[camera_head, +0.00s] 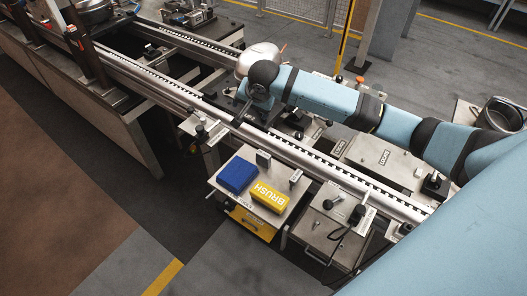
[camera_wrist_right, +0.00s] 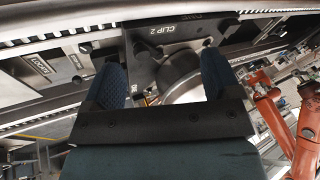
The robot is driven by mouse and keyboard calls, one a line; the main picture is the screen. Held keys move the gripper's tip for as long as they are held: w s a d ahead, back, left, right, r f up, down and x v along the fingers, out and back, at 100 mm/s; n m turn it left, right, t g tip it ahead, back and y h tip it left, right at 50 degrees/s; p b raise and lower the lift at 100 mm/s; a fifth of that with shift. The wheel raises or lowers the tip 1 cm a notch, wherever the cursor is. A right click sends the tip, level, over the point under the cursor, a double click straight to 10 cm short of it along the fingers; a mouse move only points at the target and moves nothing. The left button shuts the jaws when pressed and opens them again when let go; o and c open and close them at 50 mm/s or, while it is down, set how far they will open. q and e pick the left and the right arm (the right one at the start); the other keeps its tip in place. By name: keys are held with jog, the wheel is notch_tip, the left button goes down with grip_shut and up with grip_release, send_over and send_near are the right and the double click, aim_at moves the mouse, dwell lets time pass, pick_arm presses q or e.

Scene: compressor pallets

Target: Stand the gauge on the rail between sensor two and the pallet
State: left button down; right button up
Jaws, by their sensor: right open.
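My right gripper (camera_head: 240,122) is over the near rail (camera_head: 312,158), beside the dark pallet (camera_head: 226,101) with the silver compressor (camera_head: 258,58). In the right wrist view the gripper (camera_wrist_right: 163,70) is open, with nothing seen held between its fingers. The pallet's plate marked CLIP 2 (camera_wrist_right: 150,50) and the silver dome (camera_wrist_right: 183,78) show beyond the fingers. I cannot tell which piece is the gauge; a small grey block (camera_head: 263,158) and a small upright piece (camera_head: 295,177) stand on the side table. A bracketed device (camera_head: 204,131) sits at the rail; its sensor number is unreadable.
The side table (camera_head: 222,172) also holds a blue block (camera_head: 236,175) and a yellow BRUSH block (camera_head: 269,196). A metal cabinet (camera_head: 325,229) with a black knob stands to its right. Another pallet (camera_head: 188,14) is at the far left.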

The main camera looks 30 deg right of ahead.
aim_at(264, 154)
jog(key=s+f+m+g, duration=0.2)
jog(key=s+m+g, duration=0.25)
jog(key=s, duration=0.35)
jog(key=shift+n+g, duration=0.35)
jog(key=shift+g, duration=0.1)
jog(key=f, duration=0.8)
jog(key=shift+w+f, duration=0.25)
jog(key=f, duration=0.5)
jog(key=shift+w+a, duration=0.15)
jog(key=shift+w, duration=0.2)
jog(key=shift+c, duration=0.2)
jog(key=c, duration=1.3)
jog(key=shift+c, duration=0.2)
jog(key=shift+r, duration=0.1)
